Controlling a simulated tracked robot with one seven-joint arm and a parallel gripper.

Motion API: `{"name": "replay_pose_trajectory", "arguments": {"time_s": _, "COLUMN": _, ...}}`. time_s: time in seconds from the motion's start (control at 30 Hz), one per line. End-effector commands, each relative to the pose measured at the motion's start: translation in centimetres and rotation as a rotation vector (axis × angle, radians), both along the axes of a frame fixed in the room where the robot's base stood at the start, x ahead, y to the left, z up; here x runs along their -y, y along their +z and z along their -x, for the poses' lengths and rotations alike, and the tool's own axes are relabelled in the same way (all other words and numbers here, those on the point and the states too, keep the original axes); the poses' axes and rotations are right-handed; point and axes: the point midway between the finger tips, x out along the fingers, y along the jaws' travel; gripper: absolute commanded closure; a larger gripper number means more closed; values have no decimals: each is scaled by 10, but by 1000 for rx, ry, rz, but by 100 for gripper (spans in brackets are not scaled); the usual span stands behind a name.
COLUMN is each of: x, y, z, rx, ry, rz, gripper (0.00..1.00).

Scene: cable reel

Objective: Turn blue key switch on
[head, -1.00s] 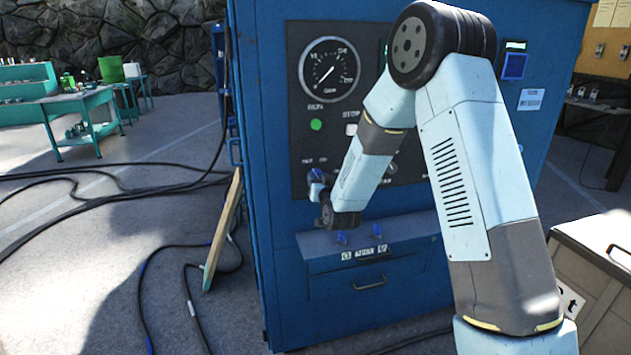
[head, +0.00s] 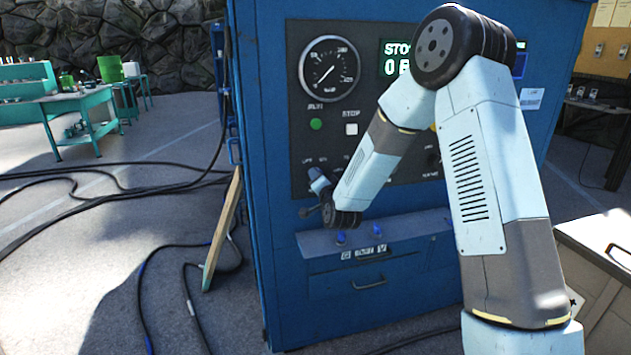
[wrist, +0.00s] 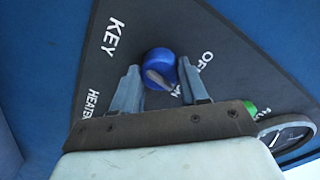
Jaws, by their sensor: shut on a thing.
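The blue key switch (wrist: 158,57) is a round blue knob with a pale pointer bar across it, on a dark panel marked KEY, OFF and ON. My gripper (wrist: 158,69) has one finger on each side of the knob and is shut on it. The bar points down and right in the wrist view, towards the ON marking, which is partly hidden by a finger. In the head view my gripper (head: 319,187) is at the lower left of the panel, and the switch itself is hidden there.
The blue cabinet (head: 262,270) carries a gauge (head: 330,75), a green button (head: 316,124), a white button (head: 351,129) and a lit display (head: 395,60). A grey ledge (head: 410,226) with blue knobs juts out below my wrist. A wooden board (head: 222,228) leans at the left; cables cross the floor.

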Motion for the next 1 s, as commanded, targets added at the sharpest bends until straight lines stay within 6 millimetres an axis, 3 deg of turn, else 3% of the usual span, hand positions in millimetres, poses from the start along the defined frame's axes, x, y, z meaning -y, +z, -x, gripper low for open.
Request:
{"name": "replay_pose_trajectory", "arguments": {"time_s": 0.4, "x": 1, "y": -3, "z": 2, "rx": -82, "ry": -2, "rz": -259, "gripper": 87}}
{"name": "replay_pose_trajectory", "arguments": {"time_s": 1.0, "x": 3, "y": -5, "z": 1, "rx": -107, "ry": -4, "rz": -334, "gripper": 87}}
